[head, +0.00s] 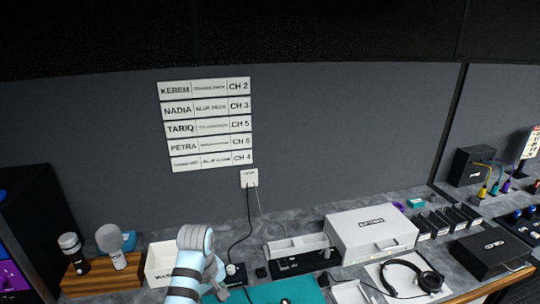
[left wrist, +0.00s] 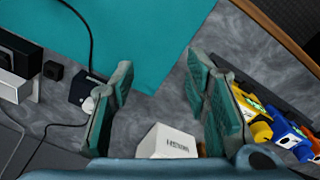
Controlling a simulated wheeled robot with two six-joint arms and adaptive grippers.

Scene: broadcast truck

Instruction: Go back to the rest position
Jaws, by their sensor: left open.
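My left arm, light blue with dark bands, stands at the bottom of the head view, in front of the desk's back part. My left gripper (left wrist: 160,65) shows in the left wrist view with its two teal-padded fingers spread apart. Nothing is held between them. A small white box with dark lettering (left wrist: 168,142) shows beyond the fingers, near the bottom of that view. A teal mat (left wrist: 150,30) lies beyond the fingertips; it also shows in the head view (head: 262,293). My right gripper is not seen in either view.
A white bin (head: 157,268) stands beside my left arm, with microphones (head: 110,240) on a wooden block further left. A white case (head: 371,232), headphones (head: 430,281) and a black box (head: 490,252) stand to the right. Name strips (head: 206,124) hang on the wall.

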